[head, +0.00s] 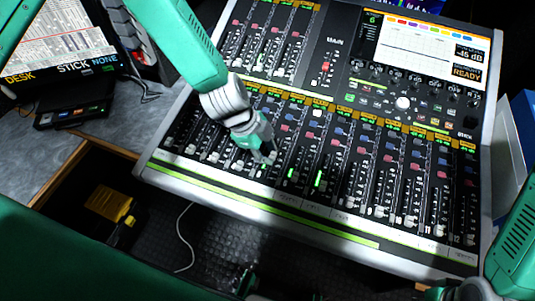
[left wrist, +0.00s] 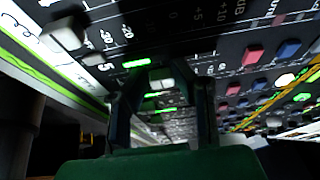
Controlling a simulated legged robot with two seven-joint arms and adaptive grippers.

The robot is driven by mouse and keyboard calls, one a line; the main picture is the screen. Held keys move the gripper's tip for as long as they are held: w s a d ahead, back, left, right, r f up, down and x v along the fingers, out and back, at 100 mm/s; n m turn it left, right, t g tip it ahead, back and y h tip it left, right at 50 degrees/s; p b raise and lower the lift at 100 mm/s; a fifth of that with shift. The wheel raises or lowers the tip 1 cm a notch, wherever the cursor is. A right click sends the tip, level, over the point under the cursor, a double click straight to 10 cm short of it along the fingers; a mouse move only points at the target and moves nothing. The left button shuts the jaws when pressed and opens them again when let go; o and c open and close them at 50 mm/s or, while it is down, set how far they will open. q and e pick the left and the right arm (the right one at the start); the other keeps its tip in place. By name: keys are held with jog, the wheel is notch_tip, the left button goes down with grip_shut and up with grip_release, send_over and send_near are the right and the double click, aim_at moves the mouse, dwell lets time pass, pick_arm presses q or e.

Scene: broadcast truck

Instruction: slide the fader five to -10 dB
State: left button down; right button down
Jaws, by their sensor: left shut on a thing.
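The mixing console (head: 330,212) fills the middle and right of the head view, with a row of faders along its front. My left gripper (head: 266,156) reaches down onto the left-middle part of this row. It is shut on a fader cap, and its fingers hide most of that cap. In the left wrist view a pale cap (left wrist: 161,82) shows between the fingertips of the left gripper (left wrist: 160,98), near a scale with dB marks. The channel number is not readable. A small readout (head: 470,52) on the console screen appears to read -45 dB, with READY below it.
Other fader caps stand close on both sides of the left gripper. A second fader bank (head: 270,45) lies behind. A black box (head: 72,115) sits on the grey desk at left. My right arm (head: 518,235) is at the lower right corner, its fingers unclear.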

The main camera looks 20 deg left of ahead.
pick_arm(q)
jog(key=shift+d, duration=0.25)
jog(key=c, duration=1.4)
grip_release()
jog(key=shift+o, duration=0.2)
jog(key=shift+d+r, duration=0.1)
jog(key=shift+d, duration=0.35)
jog(key=shift+w+r, duration=0.1)
jog(key=v, duration=0.3)
jog(key=a+v, duration=0.1)
jog(key=v, duration=0.3)
jog(key=shift+a+r, duration=0.1)
jog(key=r, duration=0.4)
jog(key=shift+s+a+r, duration=0.1)
jog(key=shift+s, duration=0.15)
pick_arm(e)
jog(key=shift+d+f, duration=0.15)
jog(key=shift+d, duration=0.1)
pick_arm(q)
jog(key=shift+a, duration=0.1)
pick_arm(e)
jog(key=shift+a, duration=0.1)
